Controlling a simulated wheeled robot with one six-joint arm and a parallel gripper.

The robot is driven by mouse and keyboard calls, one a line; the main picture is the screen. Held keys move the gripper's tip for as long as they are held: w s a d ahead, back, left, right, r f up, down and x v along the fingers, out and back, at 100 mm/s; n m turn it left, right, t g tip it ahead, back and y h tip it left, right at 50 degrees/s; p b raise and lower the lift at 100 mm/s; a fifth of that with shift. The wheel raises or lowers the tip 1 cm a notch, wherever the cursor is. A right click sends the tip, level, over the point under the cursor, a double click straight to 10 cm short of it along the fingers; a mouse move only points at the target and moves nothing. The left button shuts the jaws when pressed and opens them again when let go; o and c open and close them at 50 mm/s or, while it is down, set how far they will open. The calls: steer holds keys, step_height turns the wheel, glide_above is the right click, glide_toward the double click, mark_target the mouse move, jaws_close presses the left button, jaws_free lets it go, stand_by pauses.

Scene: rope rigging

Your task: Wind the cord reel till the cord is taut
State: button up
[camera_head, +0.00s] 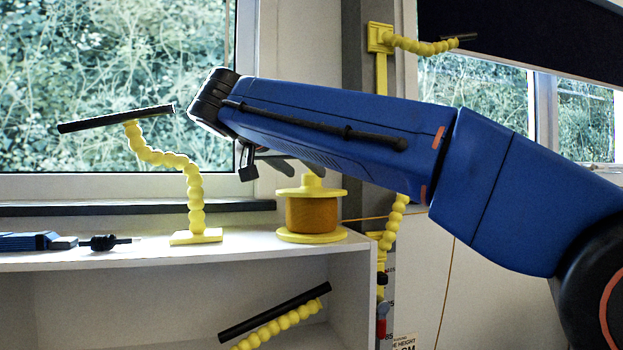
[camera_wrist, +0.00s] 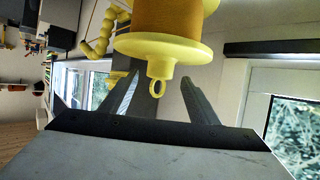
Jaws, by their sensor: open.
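The cord reel (camera_head: 312,214) stands on the white shelf, with yellow flanges and orange-brown cord wound between them. In the wrist view the reel (camera_wrist: 165,18) fills the top middle, and a yellow knob with a small ring (camera_wrist: 157,87) sticks out from its flange. My gripper (camera_wrist: 160,84) is open, its two grey fingers on either side of the knob with gaps showing. In the head view my arm partly hides the gripper, just above the reel. A thin orange cord (camera_head: 372,218) runs right from the reel and passes behind my arm.
A yellow beaded stand (camera_head: 193,190) with a black bar stands left of the reel. Blue tools (camera_head: 28,241) lie at the shelf's left. Another beaded piece with a black bar (camera_head: 275,312) is on the lower shelf. A yellow beaded arm (camera_head: 425,47) is mounted on the post behind.

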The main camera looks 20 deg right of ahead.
mark_target(312, 177)
steer(key=shift+x, duration=2.7)
steer(key=shift+c, duration=0.6)
jaws_close()
